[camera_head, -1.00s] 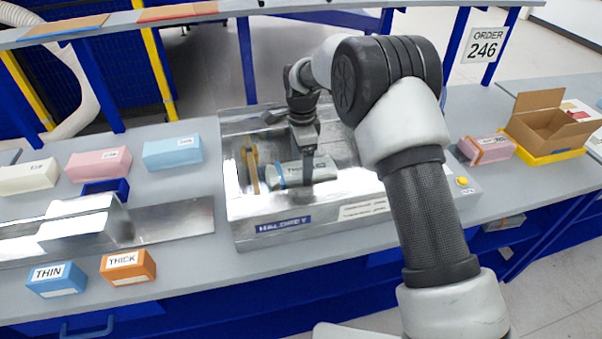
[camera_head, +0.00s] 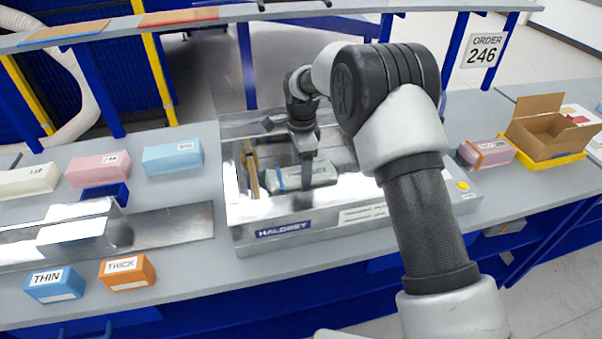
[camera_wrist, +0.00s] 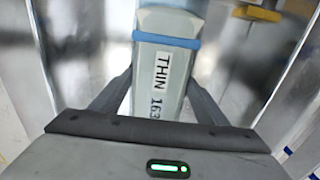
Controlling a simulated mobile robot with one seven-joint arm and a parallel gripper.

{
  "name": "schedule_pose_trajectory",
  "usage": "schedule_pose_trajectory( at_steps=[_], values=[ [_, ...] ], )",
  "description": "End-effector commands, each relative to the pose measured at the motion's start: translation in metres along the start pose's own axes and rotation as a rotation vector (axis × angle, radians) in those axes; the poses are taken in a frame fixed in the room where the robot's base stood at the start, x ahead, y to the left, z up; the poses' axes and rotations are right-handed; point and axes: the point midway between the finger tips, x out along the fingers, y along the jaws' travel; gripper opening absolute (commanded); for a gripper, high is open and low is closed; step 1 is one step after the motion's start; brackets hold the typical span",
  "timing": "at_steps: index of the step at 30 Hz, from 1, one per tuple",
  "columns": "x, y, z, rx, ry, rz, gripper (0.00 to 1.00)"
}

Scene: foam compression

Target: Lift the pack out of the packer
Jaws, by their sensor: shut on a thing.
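The pack (camera_head: 322,172) is a grey-green block with a blue band at one end. In the wrist view the pack (camera_wrist: 172,100) carries a white label reading THIN 163. It lies in the open, shiny well of the packer (camera_head: 270,246), a metal machine marked HALDREY. My gripper (camera_head: 304,178) reaches down into the well and is shut on the pack. In the wrist view, one finger of my gripper (camera_wrist: 160,80) lies along each long side of the pack. The pack's underside is hidden, so I cannot tell whether it touches the well floor.
An upright tan plate (camera_head: 251,168) stands at the well's left end. An open carton (camera_head: 540,135) sits on a yellow tray at the right, beside a pink box (camera_head: 486,153). THIN (camera_head: 55,284) and THICK (camera_head: 127,271) boxes stand at the front left, near a metal chute (camera_head: 175,228).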

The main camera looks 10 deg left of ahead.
Motion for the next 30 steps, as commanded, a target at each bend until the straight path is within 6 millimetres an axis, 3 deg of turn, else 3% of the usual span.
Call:
schedule_pose_trajectory(
  at_steps=[30],
  values=[
    [-0.046, 0.000, 0.000, -0.001, 0.000, 0.000, 0.49]
  ],
)
